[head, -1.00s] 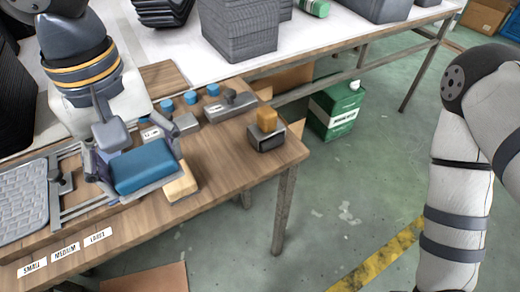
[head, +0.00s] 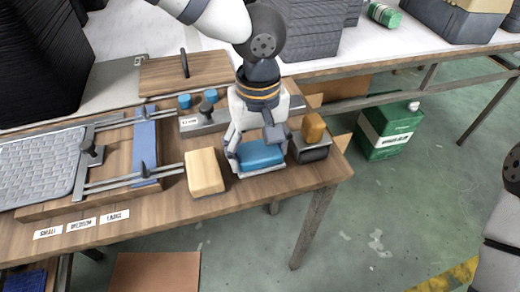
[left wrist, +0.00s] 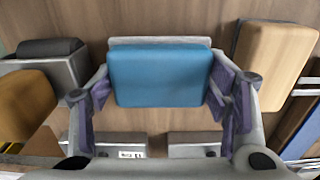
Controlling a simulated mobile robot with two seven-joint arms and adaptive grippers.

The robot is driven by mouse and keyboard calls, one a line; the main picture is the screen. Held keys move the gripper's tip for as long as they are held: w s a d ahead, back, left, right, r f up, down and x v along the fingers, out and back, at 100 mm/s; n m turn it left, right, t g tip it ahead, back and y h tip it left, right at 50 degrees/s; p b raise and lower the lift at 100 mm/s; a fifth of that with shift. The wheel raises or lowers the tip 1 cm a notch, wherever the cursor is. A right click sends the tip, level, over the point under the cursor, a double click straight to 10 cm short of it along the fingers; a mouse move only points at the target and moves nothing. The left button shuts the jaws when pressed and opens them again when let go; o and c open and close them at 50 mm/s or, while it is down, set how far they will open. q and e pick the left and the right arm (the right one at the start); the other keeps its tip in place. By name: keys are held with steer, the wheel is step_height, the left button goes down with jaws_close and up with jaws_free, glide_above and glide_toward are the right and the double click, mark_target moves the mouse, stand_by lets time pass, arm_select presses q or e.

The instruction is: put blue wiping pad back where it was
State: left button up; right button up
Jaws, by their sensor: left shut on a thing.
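The blue wiping pad (head: 261,155) is between the fingers of my left gripper (head: 259,160), low over the right end of the wooden table. The left wrist view shows the pad (left wrist: 160,76) level, with the left gripper's (left wrist: 161,95) purple-padded fingers closed on its two short sides. A pale grey edge (left wrist: 160,41) shows along the pad's far side. Whether the pad's underside touches anything is hidden. My right gripper is out of view; only part of the right arm shows at the right edge of the head view.
A tan block (head: 204,172) lies left of the pad. The table's (head: 110,242) front edge is near.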

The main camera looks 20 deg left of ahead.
mark_target(258, 150)
arm_select(q)
steer(key=shift+f, duration=0.35)
steer(key=shift+f, duration=0.15)
steer(key=o, duration=0.8)
steer(key=shift+o, duration=0.2)
step_height(258, 150, up, 12)
steer(key=p, duration=0.1)
steer(key=shift+r, duration=0.2)
steer(key=shift+f, duration=0.1)
